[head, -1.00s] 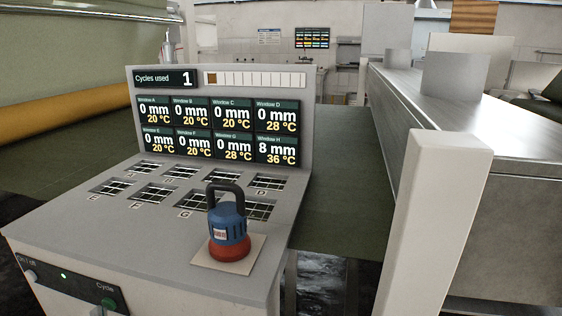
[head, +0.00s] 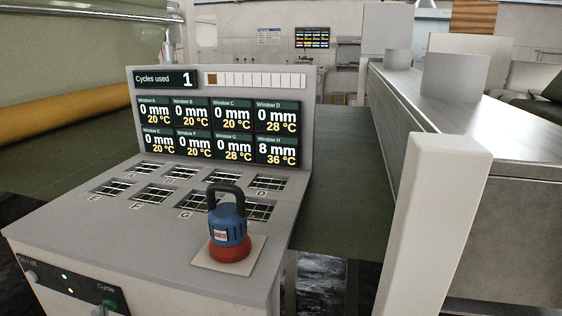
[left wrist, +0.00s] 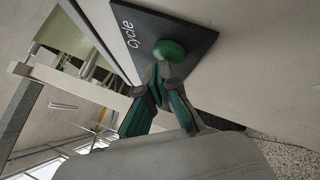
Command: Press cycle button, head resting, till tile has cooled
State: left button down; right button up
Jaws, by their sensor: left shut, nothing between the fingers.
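The green cycle button (head: 109,304) sits on a dark panel at the console's front, lower left in the head view. In the left wrist view the button (left wrist: 168,50) is just beyond my left gripper (left wrist: 163,70). That gripper is shut and empty, its tips at or touching the button; I cannot tell if it is pressed in. In the head view only a grey bit of the gripper (head: 98,311) shows below the button. The blue and red head (head: 229,232) with a black handle rests upright on a beige square pad (head: 205,262). My right gripper is out of view.
Gridded windows (head: 152,193) lie in the console top. A pale post (head: 430,220) and metal bench (head: 500,150) stand at right.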

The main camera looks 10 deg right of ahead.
pick_arm(q)
jog(key=s+a, duration=0.2)
jog(key=s, duration=0.3)
jog(key=shift+s+a, duration=0.2)
jog(key=shift+s, duration=0.2)
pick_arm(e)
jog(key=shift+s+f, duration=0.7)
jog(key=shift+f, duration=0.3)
